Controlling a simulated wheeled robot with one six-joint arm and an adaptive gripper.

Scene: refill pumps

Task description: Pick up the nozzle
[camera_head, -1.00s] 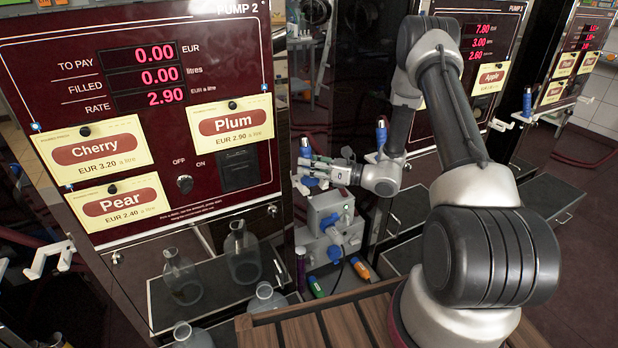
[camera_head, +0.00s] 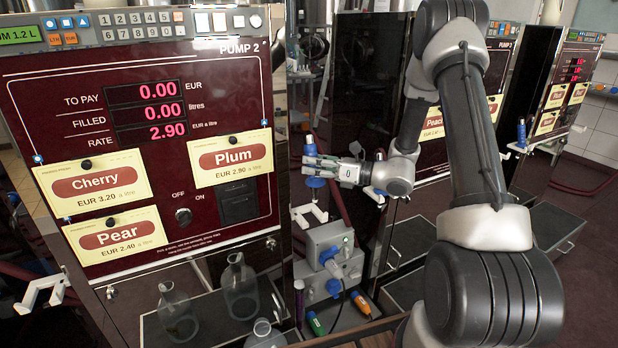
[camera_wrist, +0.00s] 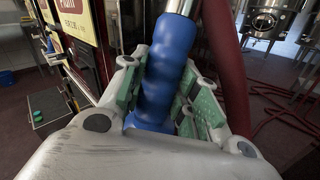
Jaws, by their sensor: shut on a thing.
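My gripper (camera_head: 320,166) is shut around the blue grip of the nozzle (camera_head: 311,146) beside Pump 2. The nozzle is roughly upright and stands above the white hook (camera_head: 305,214) on the pump's side, apart from it. In the wrist view, the blue grip (camera_wrist: 163,70) lies between the green-padded fingers of my gripper (camera_wrist: 168,92), with a metal spout at its top. The nozzle's lower end is partly hidden by my gripper in the wrist view.
Pump 2's panel (camera_head: 160,150) stands close on the left. A grey box (camera_head: 330,252) with blue fittings is below my gripper. Glass bottles (camera_head: 240,287) stand at the lower left. Another blue nozzle (camera_head: 521,132) hangs farther right. A dark red hose (camera_wrist: 228,70) runs beside the held nozzle.

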